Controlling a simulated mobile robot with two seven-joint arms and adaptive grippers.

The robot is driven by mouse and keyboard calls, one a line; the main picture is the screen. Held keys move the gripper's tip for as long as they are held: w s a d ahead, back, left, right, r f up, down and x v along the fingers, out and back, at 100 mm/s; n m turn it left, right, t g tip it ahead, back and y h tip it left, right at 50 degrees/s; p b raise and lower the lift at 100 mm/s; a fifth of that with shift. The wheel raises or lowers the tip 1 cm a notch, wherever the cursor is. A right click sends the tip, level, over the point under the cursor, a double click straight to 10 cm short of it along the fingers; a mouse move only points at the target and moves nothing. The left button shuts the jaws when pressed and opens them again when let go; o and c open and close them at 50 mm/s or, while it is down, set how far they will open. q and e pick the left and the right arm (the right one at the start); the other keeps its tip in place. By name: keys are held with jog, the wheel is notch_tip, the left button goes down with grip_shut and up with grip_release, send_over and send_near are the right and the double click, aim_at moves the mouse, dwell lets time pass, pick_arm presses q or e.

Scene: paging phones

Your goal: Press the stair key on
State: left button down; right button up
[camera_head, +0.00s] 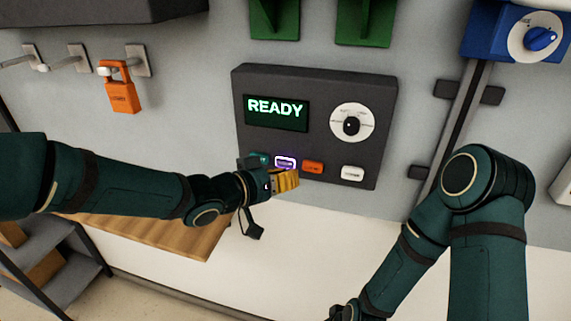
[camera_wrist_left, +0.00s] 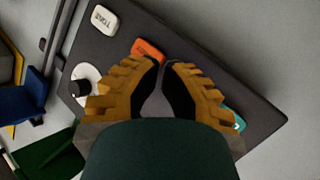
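A dark wall panel (camera_head: 315,85) carries a row of keys: a teal key (camera_head: 259,159), a purple-lit key (camera_head: 285,162), an orange key (camera_head: 312,167) and a white key (camera_head: 352,173). I cannot read which label says stair. My left gripper (camera_head: 290,181) is just below the purple-lit and orange keys. In the left wrist view its fingertips (camera_wrist_left: 163,62) are together and empty, over the row between the orange key (camera_wrist_left: 148,50) and the teal key (camera_wrist_left: 239,124). They hide the purple-lit key there. Contact cannot be told.
The panel also has a green-lit screen reading READY (camera_head: 276,111) and a round dial (camera_head: 351,122). An orange padlock (camera_head: 121,92) hangs at left, a wooden shelf top (camera_head: 190,240) lies below, and a blue switch box (camera_head: 490,30) is at upper right.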

pick_arm(q)
jog(key=shift+s+a, duration=0.25)
jog(key=shift+s, duration=0.5)
jog(key=shift+s+a, duration=0.2)
jog(key=shift+s, duration=0.5)
jog(key=shift+s+a, duration=0.25)
jog(key=shift+s, duration=0.5)
pick_arm(e)
jog(key=shift+r, duration=0.15)
pick_arm(q)
jog(key=s+a+f+n+g+y, duration=0.1)
jog(key=a+f+n+y, duration=0.2)
jog(key=f, duration=0.8)
jog(key=s+a+f+n+g+y, duration=0.1)
jog(key=a+f+n+y, duration=0.15)
jog(key=f, duration=0.85)
jog(key=s+a+f+n+g+y, duration=0.1)
jog(key=s+a+f+g, duration=0.1)
jog(key=s+f, duration=0.3)
jog(key=s+a+f+g+y, duration=0.2)
jog(key=s+f, duration=0.4)
jog(key=f, duration=0.3)
jog(key=shift+s+a+f+n+g, duration=0.2)
jog(key=shift+a+f+n+g, duration=0.2)
jog(key=shift+a+g, duration=0.2)
pick_arm(e)
jog(key=shift+w, duration=0.2)
jog(key=shift+c, duration=0.4)
